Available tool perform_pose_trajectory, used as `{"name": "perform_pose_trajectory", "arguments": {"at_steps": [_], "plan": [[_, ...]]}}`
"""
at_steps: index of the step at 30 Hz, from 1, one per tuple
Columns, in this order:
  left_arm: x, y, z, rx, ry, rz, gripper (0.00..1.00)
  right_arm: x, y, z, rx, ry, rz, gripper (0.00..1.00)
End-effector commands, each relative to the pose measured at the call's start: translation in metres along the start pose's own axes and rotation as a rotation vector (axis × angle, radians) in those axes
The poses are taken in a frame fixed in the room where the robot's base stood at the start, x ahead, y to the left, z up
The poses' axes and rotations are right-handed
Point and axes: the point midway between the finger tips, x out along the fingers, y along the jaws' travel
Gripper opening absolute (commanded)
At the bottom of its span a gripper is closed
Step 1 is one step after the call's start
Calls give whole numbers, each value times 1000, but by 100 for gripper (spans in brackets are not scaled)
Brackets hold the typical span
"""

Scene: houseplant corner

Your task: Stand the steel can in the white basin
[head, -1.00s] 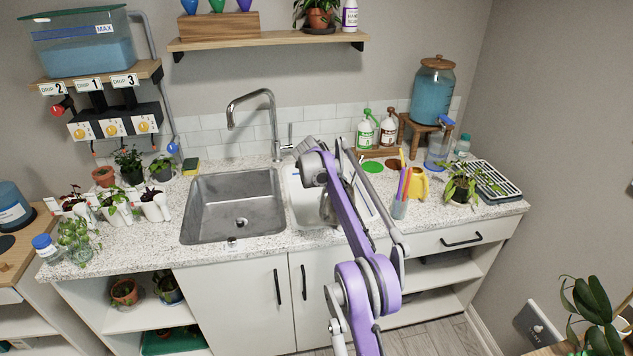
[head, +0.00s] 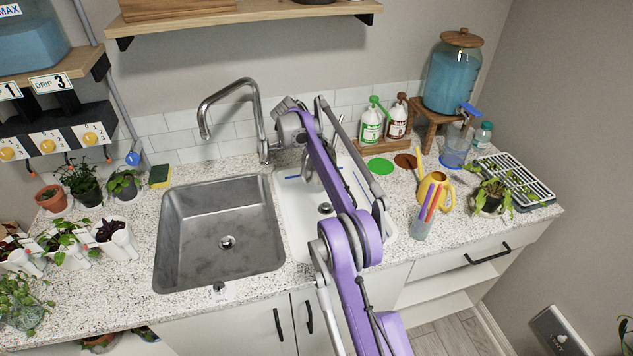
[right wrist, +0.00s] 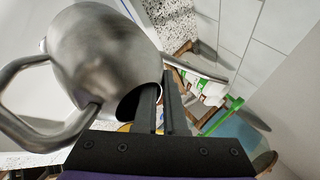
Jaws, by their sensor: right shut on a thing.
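The steel can (right wrist: 100,60) is a shiny grey metal vessel with a looped handle, large and tilted in the right wrist view. My right gripper (right wrist: 165,105) is shut on its wall at the open rim. In the head view, my purple right arm reaches over the white basin (head: 295,205), right of the grey sink. The can is mostly hidden behind the arm there, with a grey part (head: 311,172) showing above the basin. I cannot tell whether it touches the basin floor. My left gripper is out of view.
A steel sink (head: 215,235) and a tall tap (head: 264,135) stand left of the basin. Two bottles (head: 383,122) stand behind the basin.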

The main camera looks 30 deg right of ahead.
Motion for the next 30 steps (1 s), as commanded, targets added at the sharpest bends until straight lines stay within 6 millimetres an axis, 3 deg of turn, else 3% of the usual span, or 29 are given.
{"name": "perform_pose_trajectory", "arguments": {"at_steps": [9, 19, 30], "plan": [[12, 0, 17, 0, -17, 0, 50, 42, 36, 11, -2, 1, 1, 0], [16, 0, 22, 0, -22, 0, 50, 70, 60, 19, -2, 1, 0, 0], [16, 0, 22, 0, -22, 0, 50, 74, 62, 20, -1, 0, 0, 0]]}}
